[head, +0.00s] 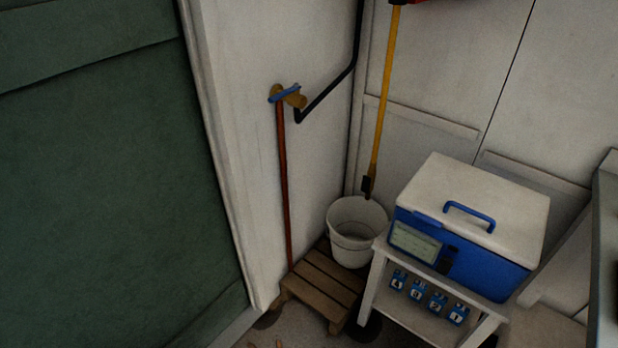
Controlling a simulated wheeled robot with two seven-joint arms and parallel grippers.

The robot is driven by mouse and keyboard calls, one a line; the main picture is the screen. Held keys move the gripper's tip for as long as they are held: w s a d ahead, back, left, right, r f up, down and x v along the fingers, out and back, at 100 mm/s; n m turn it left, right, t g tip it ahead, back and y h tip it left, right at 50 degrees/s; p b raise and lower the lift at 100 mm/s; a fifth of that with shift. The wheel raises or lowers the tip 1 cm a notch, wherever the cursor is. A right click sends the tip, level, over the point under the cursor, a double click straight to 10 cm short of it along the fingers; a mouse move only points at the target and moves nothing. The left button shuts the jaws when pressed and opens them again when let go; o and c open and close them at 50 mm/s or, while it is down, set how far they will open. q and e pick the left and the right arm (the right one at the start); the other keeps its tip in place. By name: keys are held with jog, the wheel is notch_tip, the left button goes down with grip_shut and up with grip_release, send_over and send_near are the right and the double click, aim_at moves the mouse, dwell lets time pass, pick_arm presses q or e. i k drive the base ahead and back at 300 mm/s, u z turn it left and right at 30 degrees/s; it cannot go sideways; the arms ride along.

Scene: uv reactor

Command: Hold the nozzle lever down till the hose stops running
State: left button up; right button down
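A brass-coloured tap (296,100) with a blue lever (284,93) sits on the white wall, at the top of an upright copper-brown pipe (283,185). The blue lever lies roughly across the pipe. A dark pipe or hose (328,95) runs from beside the tap up along the corner. I cannot make out a separate hose nozzle, and no running water shows. Neither of my grippers is in view.
A blue box with a white lid (478,200) sits on a white stand (368,285), with several blue tags below. A yellow pole (385,100) leans in the corner. A green panel (100,190) fills the left.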

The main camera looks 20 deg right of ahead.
aim_at(366, 180)
jog(key=u, duration=0.05)
jog(key=i, duration=0.9)
jog(key=z, duration=0.3)
